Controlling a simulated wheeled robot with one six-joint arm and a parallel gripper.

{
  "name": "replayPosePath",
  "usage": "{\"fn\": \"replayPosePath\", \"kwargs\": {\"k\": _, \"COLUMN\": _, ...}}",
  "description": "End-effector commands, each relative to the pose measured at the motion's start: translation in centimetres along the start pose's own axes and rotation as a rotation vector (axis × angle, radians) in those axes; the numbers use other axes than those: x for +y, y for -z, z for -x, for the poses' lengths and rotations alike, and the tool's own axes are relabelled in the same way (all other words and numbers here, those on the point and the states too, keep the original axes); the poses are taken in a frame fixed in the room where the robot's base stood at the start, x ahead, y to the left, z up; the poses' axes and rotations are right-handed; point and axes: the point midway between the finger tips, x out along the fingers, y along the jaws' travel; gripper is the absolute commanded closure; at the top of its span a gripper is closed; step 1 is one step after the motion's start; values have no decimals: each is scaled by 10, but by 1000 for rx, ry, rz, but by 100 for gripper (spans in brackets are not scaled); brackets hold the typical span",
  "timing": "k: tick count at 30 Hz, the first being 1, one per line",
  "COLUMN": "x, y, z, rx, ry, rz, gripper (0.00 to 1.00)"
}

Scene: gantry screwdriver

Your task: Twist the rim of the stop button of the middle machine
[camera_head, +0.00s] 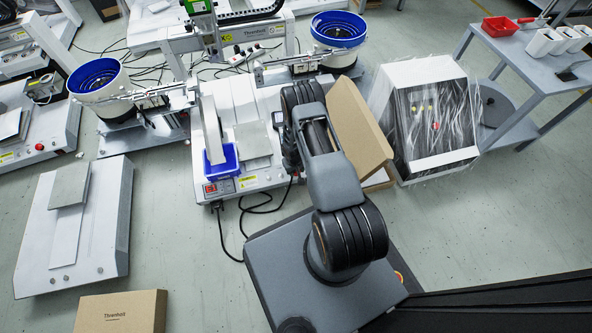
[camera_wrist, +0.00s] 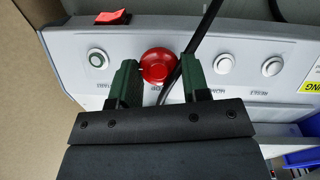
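The stop button (camera_wrist: 158,66) is a round red mushroom button on the pale grey front panel (camera_wrist: 232,99) of the middle machine. In the wrist view, my gripper (camera_wrist: 158,76) is open, with one dark green finger to the left of the red button and the other to its right. The fingertips are level with the button's lower part; I cannot tell whether either touches the rim. In the head view the middle machine (camera_head: 254,160) stands beyond my arm, which hides its stop button and my gripper.
White buttons (camera_wrist: 97,57) flank the stop button, with a red rocker switch (camera_wrist: 108,16) above left. A black cable (camera_wrist: 203,32) runs close behind the right finger. An open cardboard box (camera_head: 357,128) stands right of the machine. A blue bin (camera_head: 223,161) sits on its left side.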

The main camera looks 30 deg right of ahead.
Motion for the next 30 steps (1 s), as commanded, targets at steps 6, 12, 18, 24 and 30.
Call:
{"fn": "replayPosePath", "kwargs": {"k": 6, "x": 0, "y": 0, "z": 0, "rx": 0, "ry": 0, "rz": 0, "gripper": 79}}
{"fn": "replayPosePath", "kwargs": {"k": 12, "x": 0, "y": 0, "z": 0, "rx": 0, "ry": 4, "rz": -11, "gripper": 83}}
{"fn": "replayPosePath", "kwargs": {"k": 18, "x": 1, "y": 0, "z": 0, "rx": 0, "ry": 32, "rz": -89, "gripper": 83}}
{"fn": "replayPosePath", "kwargs": {"k": 24, "x": 2, "y": 0, "z": -1, "rx": 0, "ry": 85, "rz": -228, "gripper": 83}}
{"fn": "replayPosePath", "kwargs": {"k": 30, "x": 3, "y": 0, "z": -2, "rx": 2, "ry": 138, "rz": -370, "gripper": 83}}
